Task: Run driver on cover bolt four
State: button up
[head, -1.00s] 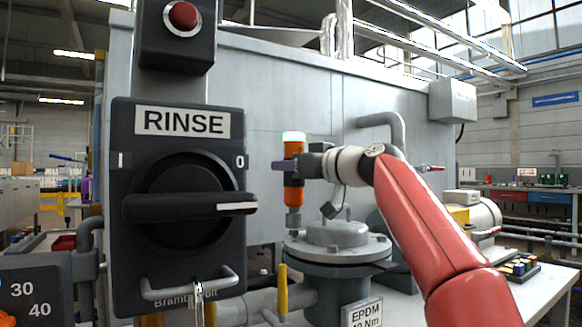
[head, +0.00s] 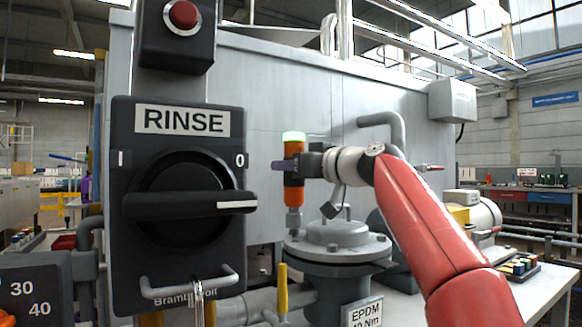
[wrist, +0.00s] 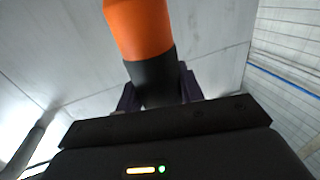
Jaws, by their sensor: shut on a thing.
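The driver is an upright orange and black tool (head: 293,195) with a lit green top, seen in the head view. My gripper (head: 284,166) is shut around its dark middle. The driver's grey lower end is at the left edge of the round grey flanged cover (head: 338,238); whether it touches a bolt there is too small to tell. Bolt heads show around the cover's rim, and which one is bolt four I cannot tell. In the wrist view the driver's orange and black body (wrist: 140,30) rises between my fingers.
A black RINSE switch panel (head: 180,210) with a rotary handle stands close on the left. A yellow lever (head: 282,290) rises in front of the cover. A grey tank wall is behind. A tray of coloured items (head: 520,266) lies on the white table at right.

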jog(key=shift+f+b, duration=1)
jog(key=shift+f, duration=0.05)
dwell(1.2)
jog(key=shift+r, duration=0.2)
dwell(0.5)
jog(key=shift+r+p, duration=1.8)
jog(key=shift+p, duration=0.05)
